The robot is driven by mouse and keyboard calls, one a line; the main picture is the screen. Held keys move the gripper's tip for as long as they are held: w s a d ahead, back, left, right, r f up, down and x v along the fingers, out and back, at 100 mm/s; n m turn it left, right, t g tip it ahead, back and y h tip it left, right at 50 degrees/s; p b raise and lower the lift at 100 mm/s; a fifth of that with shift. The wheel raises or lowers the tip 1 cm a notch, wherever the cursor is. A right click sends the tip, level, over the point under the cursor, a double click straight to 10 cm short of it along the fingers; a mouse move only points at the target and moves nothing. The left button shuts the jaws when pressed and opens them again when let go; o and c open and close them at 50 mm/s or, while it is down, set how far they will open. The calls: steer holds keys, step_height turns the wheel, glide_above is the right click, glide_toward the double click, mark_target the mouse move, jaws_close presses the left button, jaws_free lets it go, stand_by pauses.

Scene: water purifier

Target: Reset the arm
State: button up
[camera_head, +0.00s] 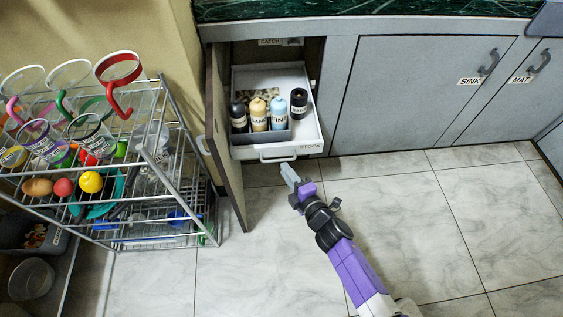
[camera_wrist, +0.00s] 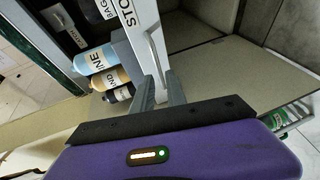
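My gripper (camera_head: 288,172) is just in front of the pulled-out white drawer (camera_head: 314,134), close to its handle (camera_head: 278,158). In the wrist view my gripper (camera_wrist: 161,88) has its two fingers apart, with the drawer handle (camera_wrist: 155,58) just beyond and between the tips. I cannot tell whether a finger touches the handle. No object is held. My arm reaches up from the lower right in the head view.
The drawer holds several labelled bottles (camera_head: 278,114). An open cabinet door (camera_head: 222,135) stands left of the drawer. A wire rack (camera_head: 160,247) with mugs and food is farther left. Closed cabinets (camera_head: 420,95) line the right. The tiled floor (camera_head: 415,225) is clear.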

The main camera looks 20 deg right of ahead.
steer(key=shift+s+d+r, duration=0.1)
steer(key=shift+s+r, duration=0.05)
steer(key=shift+s, duration=0.75)
steer(key=s+r+m+t, duration=0.1)
steer(key=s+r+m, duration=0.3)
steer(key=r+m, duration=0.35)
steer(key=s+r+m+g, duration=0.1)
steer(key=s+r+m, duration=0.4)
steer(key=s, duration=0.6)
steer(key=s+r+m+h, duration=0.1)
steer(key=s+r+m, duration=0.1)
steer(key=s+r, duration=0.65)
steer(key=s+r+m+g, duration=0.1)
steer(key=s+r+m, duration=0.25)
steer(key=s, duration=0.95)
step_height(320, 180, up, 21)
steer(key=p, duration=2.1)
steer(key=shift+w+a, duration=0.15)
steer(key=shift+a, duration=0.15)
